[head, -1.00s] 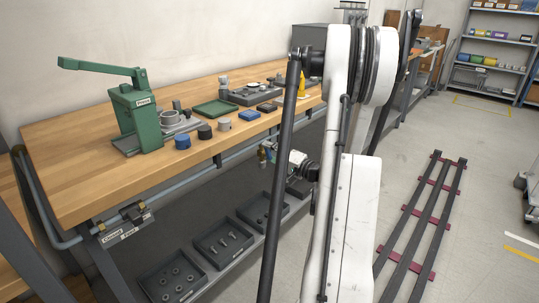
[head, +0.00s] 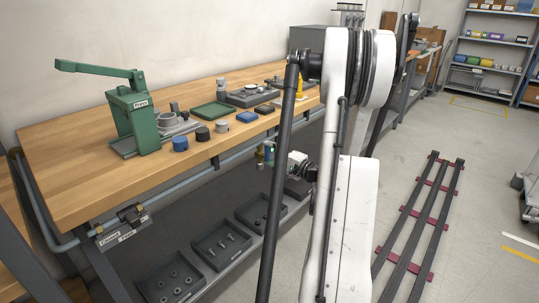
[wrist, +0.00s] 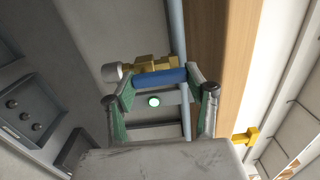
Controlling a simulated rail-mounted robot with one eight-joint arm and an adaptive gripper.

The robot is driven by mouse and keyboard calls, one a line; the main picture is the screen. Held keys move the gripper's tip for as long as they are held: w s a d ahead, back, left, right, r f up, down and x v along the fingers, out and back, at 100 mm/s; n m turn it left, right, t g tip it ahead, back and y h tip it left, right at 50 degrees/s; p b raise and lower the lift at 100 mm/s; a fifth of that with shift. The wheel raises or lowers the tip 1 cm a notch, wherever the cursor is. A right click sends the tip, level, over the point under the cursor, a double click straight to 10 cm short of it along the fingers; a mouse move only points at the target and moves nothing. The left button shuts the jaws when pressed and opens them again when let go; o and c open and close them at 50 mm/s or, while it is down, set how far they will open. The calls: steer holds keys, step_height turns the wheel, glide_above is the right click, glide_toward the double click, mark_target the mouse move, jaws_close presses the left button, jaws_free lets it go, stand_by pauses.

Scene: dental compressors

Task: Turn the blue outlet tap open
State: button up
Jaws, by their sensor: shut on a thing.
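The blue outlet tap handle (wrist: 162,77) lies crosswise between my fingertips in the wrist view, in front of a brass valve body (wrist: 152,63) on a grey pipe (wrist: 176,25). My gripper (wrist: 160,82) is shut on the blue handle, with a green-padded finger at each end of it. In the head view my gripper (head: 267,156) is at the bench's front edge, below the top. The tap there is small and mostly hidden, so its turn angle cannot be read.
The wooden bench (head: 75,165) carries a green press (head: 132,118) and several small parts. Parts trays (head: 170,278) stand on the shelf below. Another valve (head: 131,214) with a label plate sits at the left bench end. A yellow fitting (wrist: 246,137) shows at lower right in the wrist view.

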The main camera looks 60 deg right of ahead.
steer(key=o, duration=1.2)
steer(key=shift+s, duration=0.1)
steer(key=s, duration=0.4)
steer(key=s+a, duration=0.1)
steer(key=s, duration=0.6)
steer(key=shift+s+a, duration=0.35)
steer(key=shift+s, duration=0.05)
